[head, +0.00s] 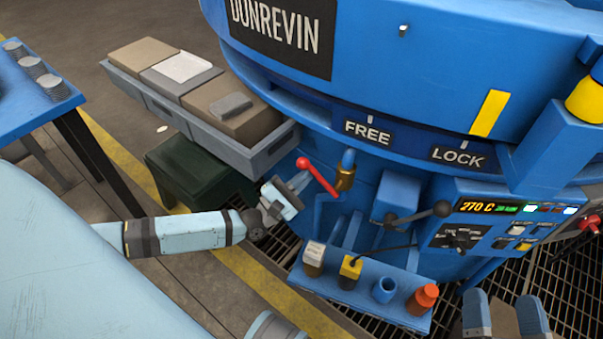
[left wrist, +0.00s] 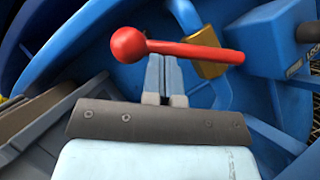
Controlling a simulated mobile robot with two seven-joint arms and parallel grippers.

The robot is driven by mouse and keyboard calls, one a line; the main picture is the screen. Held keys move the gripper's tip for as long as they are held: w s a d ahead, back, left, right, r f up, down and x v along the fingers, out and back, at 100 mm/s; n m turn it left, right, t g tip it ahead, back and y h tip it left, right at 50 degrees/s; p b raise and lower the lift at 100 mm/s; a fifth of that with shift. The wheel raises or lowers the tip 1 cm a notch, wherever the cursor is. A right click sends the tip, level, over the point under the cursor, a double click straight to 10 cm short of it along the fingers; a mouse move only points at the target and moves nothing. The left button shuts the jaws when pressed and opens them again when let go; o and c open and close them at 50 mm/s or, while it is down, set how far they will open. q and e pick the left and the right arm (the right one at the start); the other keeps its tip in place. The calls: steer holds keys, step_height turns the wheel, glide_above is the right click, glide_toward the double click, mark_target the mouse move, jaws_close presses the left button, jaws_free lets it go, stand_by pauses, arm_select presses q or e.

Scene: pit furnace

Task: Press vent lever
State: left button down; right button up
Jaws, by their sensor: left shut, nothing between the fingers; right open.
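The vent lever is a red rod with a red ball knob (head: 318,176), set on a brass-coloured pivot on the blue furnace. It also shows across the left wrist view (left wrist: 185,49), ball to the left. My left gripper (head: 301,179) is shut and empty, just beside the lever below its knob. In the left wrist view its paired fingertips (left wrist: 164,58) meet the rod's lower edge in the picture; I cannot tell whether they touch it. My right gripper (head: 504,299) is open at the bottom right, apart from the lever.
A blue shelf (head: 335,299) with small containers juts out below the lever. A grey tray (head: 272,153) of boxes lies behind my left gripper, above a dark green box (head: 190,170). A control panel (head: 478,232) and a black-knobbed handle (head: 441,209) are to the right.

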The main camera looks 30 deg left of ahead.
mark_target(311, 170)
arm_select(q)
steer(key=r+m+g+p, duration=0.1)
steer(key=m+p, duration=0.1)
steer(key=d+r+m+g+h+p, duration=0.1)
steer(key=r+m+p, duration=0.1)
steer(key=p, duration=0.1)
steer(key=d+r+m+g+p, duration=0.1)
steer(key=m+p, duration=0.1)
steer(key=p, duration=0.1)
steer(key=shift+w+r+m+g+h, duration=0.1)
steer(key=shift+r+m+g+h, duration=0.05)
steer(key=shift+m+g+h, duration=0.15)
steer(key=d+m+g+p, duration=0.1)
steer(key=p, duration=0.1)
steer(key=d+m+p, duration=0.1)
steer(key=m+p, duration=0.1)
steer(key=p, duration=0.1)
steer(key=shift+d+r+g, duration=0.35)
steer(key=shift+g, duration=0.05)
arm_select(e)
steer(key=s+d+f+g+h, duration=0.3)
steer(key=d+f+g+h, duration=0.2)
steer(key=f, duration=0.4)
steer(key=shift+d+f+g, duration=0.4)
steer(key=shift+d+g, duration=0.1)
steer(key=shift+g, duration=0.3)
arm_select(q)
steer(key=shift+w+d, duration=0.1)
arm_select(e)
steer(key=shift+a, duration=0.1)
